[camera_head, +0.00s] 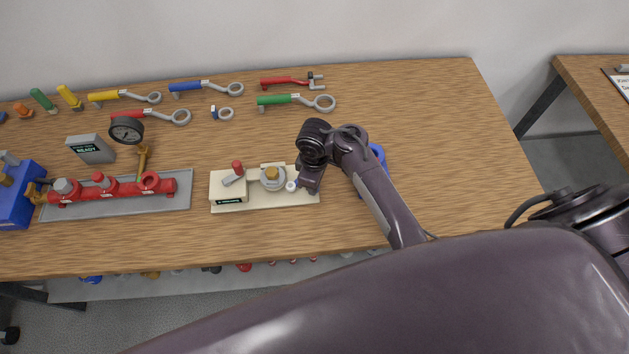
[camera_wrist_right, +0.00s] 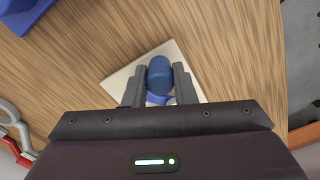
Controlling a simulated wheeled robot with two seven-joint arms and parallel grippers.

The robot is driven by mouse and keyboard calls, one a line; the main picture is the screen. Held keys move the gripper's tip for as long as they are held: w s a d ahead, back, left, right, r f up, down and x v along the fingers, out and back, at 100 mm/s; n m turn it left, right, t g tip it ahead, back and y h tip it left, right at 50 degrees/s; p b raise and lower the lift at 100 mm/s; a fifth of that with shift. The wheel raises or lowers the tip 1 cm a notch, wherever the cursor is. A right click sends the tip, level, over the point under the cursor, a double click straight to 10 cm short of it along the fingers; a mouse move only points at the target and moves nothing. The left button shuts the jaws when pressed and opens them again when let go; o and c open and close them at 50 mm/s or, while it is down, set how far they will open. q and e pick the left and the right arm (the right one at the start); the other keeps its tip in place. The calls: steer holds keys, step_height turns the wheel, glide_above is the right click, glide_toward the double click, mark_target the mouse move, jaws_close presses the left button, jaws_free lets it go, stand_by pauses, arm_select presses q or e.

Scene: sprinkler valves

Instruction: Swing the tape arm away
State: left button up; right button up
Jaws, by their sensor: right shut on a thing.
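A cream fixture (camera_head: 226,202) sits near the table's front edge, with a red-tipped lever (camera_head: 237,168) and a brass hex fitting on a grey round seat (camera_head: 272,178). My right gripper (camera_head: 293,186) is at the fixture's right end, pointing down. In the right wrist view, its fingers (camera_wrist_right: 159,88) are shut on a rounded blue knob (camera_wrist_right: 160,73) above the cream plate (camera_wrist_right: 122,83). I cannot tell for sure whether this knob belongs to the tape arm, as my gripper and wrist hide that end. My left gripper is not in view.
A red manifold (camera_head: 125,188) on a grey tray, with a gauge (camera_head: 127,130), stands left of the fixture. Several coloured wrenches (camera_head: 295,101) lie along the back. A blue object (camera_head: 378,153) is partly hidden behind my right arm. The table's right side is clear.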

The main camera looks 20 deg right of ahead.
steer(key=o, duration=1)
